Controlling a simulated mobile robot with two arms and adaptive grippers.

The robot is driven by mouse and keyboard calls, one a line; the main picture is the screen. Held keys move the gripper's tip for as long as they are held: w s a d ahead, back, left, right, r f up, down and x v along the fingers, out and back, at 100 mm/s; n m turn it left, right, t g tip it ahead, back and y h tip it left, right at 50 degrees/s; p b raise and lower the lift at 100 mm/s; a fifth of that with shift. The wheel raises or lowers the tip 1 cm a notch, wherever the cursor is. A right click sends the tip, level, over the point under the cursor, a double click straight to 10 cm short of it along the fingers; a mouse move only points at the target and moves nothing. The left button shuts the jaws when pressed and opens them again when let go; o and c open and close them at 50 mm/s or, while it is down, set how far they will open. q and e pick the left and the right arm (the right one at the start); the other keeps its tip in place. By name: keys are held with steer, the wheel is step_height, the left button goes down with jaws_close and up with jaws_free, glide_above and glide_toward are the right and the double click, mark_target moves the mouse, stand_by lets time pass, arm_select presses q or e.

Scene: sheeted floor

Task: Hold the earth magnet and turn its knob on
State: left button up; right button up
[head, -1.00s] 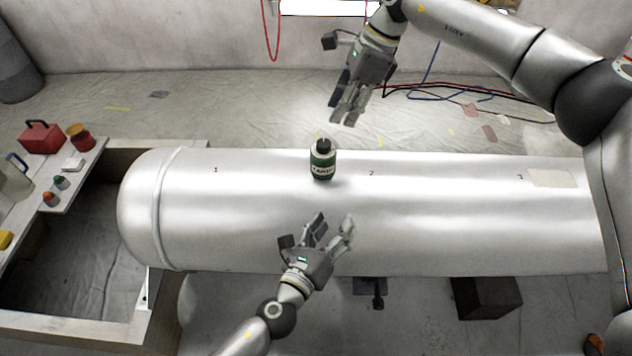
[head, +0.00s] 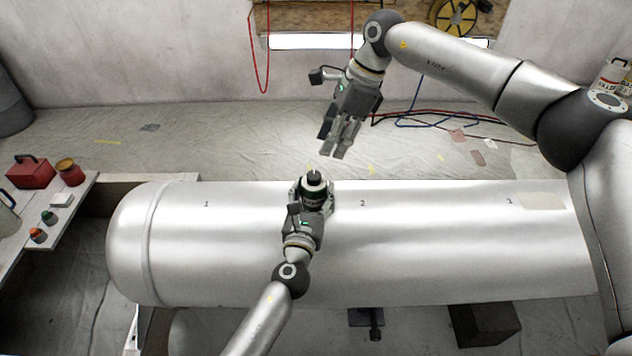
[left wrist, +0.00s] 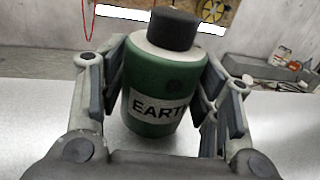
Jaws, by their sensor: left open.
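The earth magnet (head: 314,184) is a green cylinder with a pale top and a dark knob (head: 314,174). It stands upright on the silver tank (head: 450,235), between the marks 1 and 2. In the left wrist view the magnet (left wrist: 160,85) shows its "EARTH" label, partly cut off by a finger. My left gripper (head: 314,190) is open, with its fingers on both sides of the magnet; the left wrist view shows them around its body. My right gripper (head: 336,152) hangs above and behind the magnet, pointing down. Its fingers look apart with nothing between them.
A side bench (head: 30,225) at left carries a red box (head: 30,172), a jar (head: 69,172) and small knobbed items. Red and blue cables (head: 440,122) lie on the sheeted floor behind the tank.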

mark_target(316, 180)
arm_select(q)
steer(key=shift+w+d, duration=0.2)
steer(key=shift+w, duration=0.8)
steer(key=shift+w+d, duration=0.15)
steer(key=shift+w, duration=0.8)
